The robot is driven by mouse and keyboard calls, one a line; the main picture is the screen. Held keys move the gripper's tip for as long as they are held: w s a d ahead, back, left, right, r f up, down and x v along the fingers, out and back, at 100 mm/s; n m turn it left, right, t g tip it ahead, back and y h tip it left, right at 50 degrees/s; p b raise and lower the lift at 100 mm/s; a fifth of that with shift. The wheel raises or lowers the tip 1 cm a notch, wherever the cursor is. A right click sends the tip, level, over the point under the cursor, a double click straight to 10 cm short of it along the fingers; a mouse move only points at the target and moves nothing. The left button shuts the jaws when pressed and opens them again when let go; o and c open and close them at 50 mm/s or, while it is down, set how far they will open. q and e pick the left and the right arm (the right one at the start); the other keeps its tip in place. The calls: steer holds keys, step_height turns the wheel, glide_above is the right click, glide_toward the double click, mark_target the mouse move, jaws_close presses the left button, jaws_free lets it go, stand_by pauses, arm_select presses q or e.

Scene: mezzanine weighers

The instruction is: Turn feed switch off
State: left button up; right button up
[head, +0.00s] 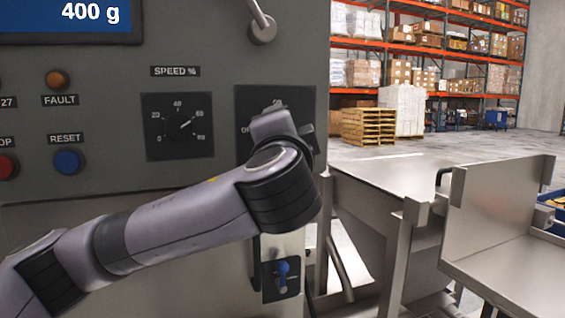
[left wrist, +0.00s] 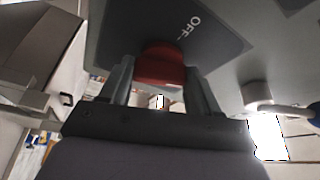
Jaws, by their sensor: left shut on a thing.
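The feed switch appears as a red knob (left wrist: 162,63) on a dark plate (left wrist: 205,35) marked OFF in the left wrist view. My left gripper (left wrist: 158,76) has one finger on each side of the knob and is shut on it. In the head view the switch's dark plate (head: 248,98) shows at the right end of the grey panel. My left wrist and gripper (head: 274,123) cover the knob and most of the plate's lettering there, so the switch's setting cannot be read. My right gripper is in neither view.
A SPEED % dial (head: 178,126), a blue RESET button (head: 68,162) and an orange FAULT lamp (head: 57,79) are left of the plate. A blue-handled lever (head: 283,272) is below my arm. Steel chutes (head: 510,260) stand at right, with warehouse racks (head: 430,60) behind.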

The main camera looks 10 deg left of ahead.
arm_select(q)
steer(key=n+y+b, duration=0.2)
steer(key=n+b, duration=0.2)
steer(key=n, duration=0.2)
steer(key=n+y+b, duration=0.3)
steer(key=n+b, duration=0.1)
steer(key=n, duration=0.2)
steer(key=n+y+b, duration=0.3)
steer(key=n+b, duration=0.1)
steer(key=n, duration=0.2)
steer(key=shift+w+d+f, duration=0.2)
steer(key=shift+d+f, duration=0.05)
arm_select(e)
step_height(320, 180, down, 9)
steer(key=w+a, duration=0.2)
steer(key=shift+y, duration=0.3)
arm_select(q)
steer(key=shift+n, duration=0.3)
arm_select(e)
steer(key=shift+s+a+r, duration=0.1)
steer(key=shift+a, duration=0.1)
arm_select(q)
steer(key=shift+r, duration=0.1)
steer(key=o, duration=1.1)
steer(key=shift+c, duration=0.2)
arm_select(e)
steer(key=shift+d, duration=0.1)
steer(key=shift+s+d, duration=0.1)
